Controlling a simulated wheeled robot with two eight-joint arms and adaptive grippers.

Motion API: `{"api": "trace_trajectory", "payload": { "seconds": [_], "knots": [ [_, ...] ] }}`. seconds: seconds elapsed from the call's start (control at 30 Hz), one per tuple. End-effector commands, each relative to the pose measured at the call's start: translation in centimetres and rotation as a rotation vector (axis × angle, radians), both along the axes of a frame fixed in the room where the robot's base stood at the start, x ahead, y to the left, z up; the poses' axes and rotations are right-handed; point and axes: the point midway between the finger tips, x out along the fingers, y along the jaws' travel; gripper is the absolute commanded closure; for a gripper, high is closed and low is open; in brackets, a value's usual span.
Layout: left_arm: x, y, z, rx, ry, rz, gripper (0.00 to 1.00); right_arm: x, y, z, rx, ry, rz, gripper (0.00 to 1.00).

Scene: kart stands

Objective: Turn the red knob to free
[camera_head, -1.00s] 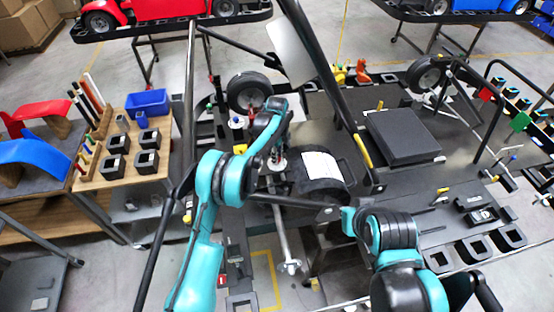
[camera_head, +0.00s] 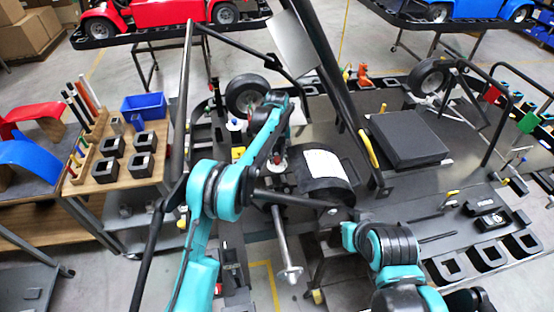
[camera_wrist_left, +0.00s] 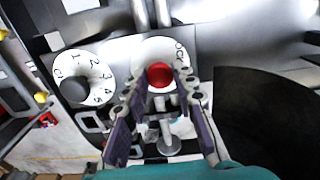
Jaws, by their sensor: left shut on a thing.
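The red knob (camera_wrist_left: 160,75) sits at the centre of a white round dial (camera_wrist_left: 148,49) in the left wrist view. The letters "OCK" show on the dial's right side; the rest of its marking is hidden or unclear. My left gripper (camera_wrist_left: 161,90) has a finger on each side of the red knob and is shut on it. In the head view my left gripper (camera_head: 278,158) is small and partly hidden by its own arm, low beside a black drum with a white label (camera_head: 322,165). My right arm shows at lower right, but its gripper is not visible.
A second white dial (camera_wrist_left: 97,73) with numbers and a black knob (camera_wrist_left: 75,90) stands left of the red one. A metal rod (camera_head: 283,240) projects below the drum. A dark slanted bar (camera_head: 333,80) rises to the right of my left arm.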

Motion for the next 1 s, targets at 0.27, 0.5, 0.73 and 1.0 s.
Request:
{"api": "trace_trajectory", "payload": {
  "seconds": [0.27, 0.5, 0.73, 1.0],
  "knots": [
    [0.09, 0.02, 0.04, 0.000, -0.003, -0.170, 1.00, 0.01, 0.00, -0.87, 0.000, 0.000, 0.000, 1.00],
    [0.10, 0.02, 0.11, 0.000, -0.003, -0.242, 1.00, 0.00, 0.00, -1.13, 0.000, 0.000, 0.000, 1.00],
    [0.11, 0.03, 0.16, 0.000, -0.004, -0.262, 1.00, 0.00, 0.00, -1.17, 0.000, 0.000, 0.000, 1.00],
    [0.12, 0.03, 0.18, 0.000, -0.004, -0.262, 1.00, 0.00, 0.00, -1.17, 0.000, 0.000, 0.000, 1.00]
  ]
}}
